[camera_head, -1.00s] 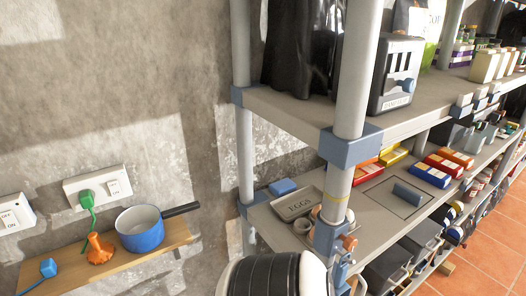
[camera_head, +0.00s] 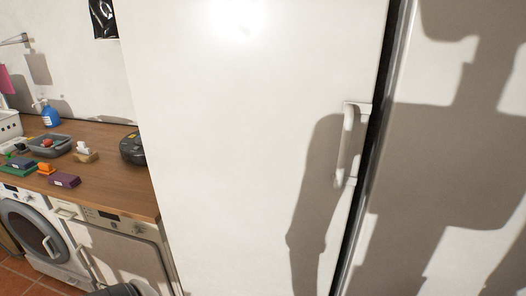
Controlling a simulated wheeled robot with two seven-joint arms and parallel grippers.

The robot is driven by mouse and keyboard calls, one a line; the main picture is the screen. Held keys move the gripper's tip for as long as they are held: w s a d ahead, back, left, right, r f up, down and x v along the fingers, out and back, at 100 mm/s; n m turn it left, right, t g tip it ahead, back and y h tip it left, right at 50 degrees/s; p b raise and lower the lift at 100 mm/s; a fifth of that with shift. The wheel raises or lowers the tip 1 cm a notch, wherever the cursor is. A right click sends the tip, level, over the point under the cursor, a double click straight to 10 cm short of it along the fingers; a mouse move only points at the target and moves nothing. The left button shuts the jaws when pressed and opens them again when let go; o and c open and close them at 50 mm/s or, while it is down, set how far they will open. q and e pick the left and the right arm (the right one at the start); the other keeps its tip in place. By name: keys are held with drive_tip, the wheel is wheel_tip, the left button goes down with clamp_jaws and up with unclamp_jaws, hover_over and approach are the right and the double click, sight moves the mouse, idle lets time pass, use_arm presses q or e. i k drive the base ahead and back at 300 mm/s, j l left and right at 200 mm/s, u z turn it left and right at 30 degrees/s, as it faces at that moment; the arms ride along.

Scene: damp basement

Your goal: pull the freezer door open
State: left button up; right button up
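A tall white door (camera_head: 240,150), which looks like the freezer door, fills the middle of the head view. A white vertical bar handle (camera_head: 345,150) is fixed near its right edge, and nothing holds it. A dark strip runs down the right edge beside a metal-coloured edge; I cannot tell from it whether the door is fully closed. Neither of my gripper's fingertips shows in the view. Shadows fall on the door near the handle and on the white surface to the right.
A wooden counter (camera_head: 110,150) on the left holds a blue bottle (camera_head: 50,115), a grey tray (camera_head: 48,146), a dark round device (camera_head: 132,148) and small coloured items. Under it stand a washing machine (camera_head: 40,240) and another white appliance (camera_head: 125,255). Orange floor tiles show at bottom left.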

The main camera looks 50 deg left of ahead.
sight(252, 117)
drive_tip(key=u, duration=1.75)
